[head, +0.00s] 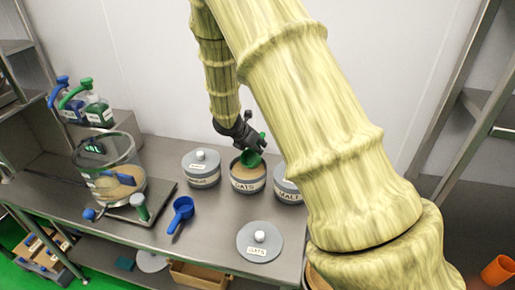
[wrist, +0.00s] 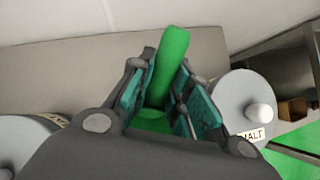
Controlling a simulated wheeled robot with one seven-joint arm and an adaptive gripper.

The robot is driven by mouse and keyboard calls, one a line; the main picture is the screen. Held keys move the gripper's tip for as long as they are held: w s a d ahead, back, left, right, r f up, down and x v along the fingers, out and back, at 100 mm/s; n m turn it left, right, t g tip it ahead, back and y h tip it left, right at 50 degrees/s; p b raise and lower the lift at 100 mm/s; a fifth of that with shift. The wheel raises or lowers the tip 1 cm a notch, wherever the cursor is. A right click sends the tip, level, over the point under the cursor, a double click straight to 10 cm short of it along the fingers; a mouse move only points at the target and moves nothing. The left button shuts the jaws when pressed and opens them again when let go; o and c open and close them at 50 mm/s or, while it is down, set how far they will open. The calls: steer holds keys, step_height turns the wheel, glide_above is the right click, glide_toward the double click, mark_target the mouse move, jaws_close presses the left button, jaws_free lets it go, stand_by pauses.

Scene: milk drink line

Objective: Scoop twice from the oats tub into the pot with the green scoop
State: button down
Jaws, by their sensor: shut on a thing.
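My gripper (head: 258,141) is shut on the handle of the green scoop (head: 250,158). The scoop's bowl is at the mouth of the open oats tub (head: 246,187), over or in the tan oats; I cannot tell how deep. In the wrist view the green scoop handle (wrist: 170,62) stands between the teal finger pads. Whether the bowl holds oats is hidden. The clear pot (head: 128,149) stands at the left with tan stuff inside. The oats lid (head: 259,250) lies on the counter in front of the tub.
A lidded tub (head: 201,176) stands left of the oats, and the malt tub (head: 283,190) right of it, partly behind my arm; its lid (wrist: 240,105) shows in the wrist view. A blue scoop (head: 182,208) lies between pot and tubs.

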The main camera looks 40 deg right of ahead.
mark_target(255, 156)
steer(key=shift+s, duration=0.25)
steer(key=shift+s+f+b, duration=0.1)
steer(key=shift+s+b, duration=0.05)
steer(key=shift+b, duration=0.3)
steer(key=shift+w+f+b, duration=0.25)
steer(key=shift+f+b, duration=0.4)
steer(key=shift+f, duration=0.35)
steer(key=shift+s+a+f+b, duration=0.1)
steer(key=shift+s+f+b, duration=0.15)
steer(key=shift+f+b, duration=0.6)
steer(key=shift+a+r, duration=0.1)
steer(key=shift+a, duration=0.1)
steer(key=shift+a+f, duration=0.25)
steer(key=shift+a, duration=0.1)
steer(key=shift+s+a+r, duration=0.15)
steer(key=shift+s+a, duration=0.05)
steer(key=shift+a, duration=0.3)
steer(key=shift+d+r, duration=0.1)
steer(key=shift+d, duration=0.1)
steer(key=shift+w+d, duration=0.2)
steer(key=shift+d, duration=0.15)
steer(key=shift+s+a, duration=0.2)
steer(key=shift+a, duration=0.4)
steer(key=shift+d, duration=0.1)
